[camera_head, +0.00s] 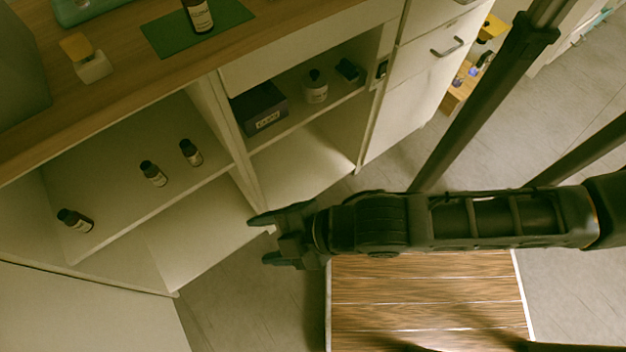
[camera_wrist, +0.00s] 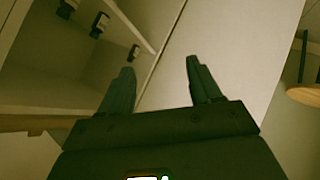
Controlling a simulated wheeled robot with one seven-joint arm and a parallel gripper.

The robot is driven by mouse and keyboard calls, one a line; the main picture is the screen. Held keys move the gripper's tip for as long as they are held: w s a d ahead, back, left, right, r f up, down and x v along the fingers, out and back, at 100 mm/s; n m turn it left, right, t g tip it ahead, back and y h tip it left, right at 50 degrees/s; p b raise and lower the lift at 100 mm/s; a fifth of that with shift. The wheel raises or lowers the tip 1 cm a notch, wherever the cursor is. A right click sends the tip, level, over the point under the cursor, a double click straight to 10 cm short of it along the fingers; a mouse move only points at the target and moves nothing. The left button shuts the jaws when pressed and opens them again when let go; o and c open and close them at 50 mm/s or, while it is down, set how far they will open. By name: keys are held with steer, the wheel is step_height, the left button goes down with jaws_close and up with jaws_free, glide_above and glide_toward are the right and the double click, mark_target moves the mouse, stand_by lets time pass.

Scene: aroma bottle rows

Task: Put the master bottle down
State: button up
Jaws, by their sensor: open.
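A dark bottle with a pale label (camera_head: 199,15) stands on a green mat (camera_head: 160,38) on the wooden counter; its top is cut off by the frame edge. Small bottles also show at upper left in the wrist view (camera_wrist: 99,25). Which bottle is the master cannot be told for sure. My gripper (camera_head: 262,240) is open and empty, in front of the cabinet and clear of the bottles; its spread fingers also show in the wrist view (camera_wrist: 160,66).
A dark box (camera_head: 259,108) and a white jar (camera_head: 314,86) sit in the right shelf bay. A small white and yellow item (camera_head: 87,60) is on the counter (camera_head: 30,140). A cabinet divider (camera_head: 226,125) separates the bays. Grey floor (camera_head: 575,275) is open at right.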

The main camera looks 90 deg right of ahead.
steer(key=s+d+r+m+t, duration=0.1)
steer(key=s+r+m+t, duration=0.1)
steer(key=r, duration=0.5)
steer(key=s+d+r+m+t, duration=0.1)
steer(key=s+r+m+t, duration=0.1)
steer(key=s+r+m, duration=0.3)
step_height(320, 180, up, 4)
steer(key=shift+s+d+f+m+y, duration=0.2)
steer(key=shift+s+f+m+y, duration=0.1)
steer(key=shift+s+y, duration=0.1)
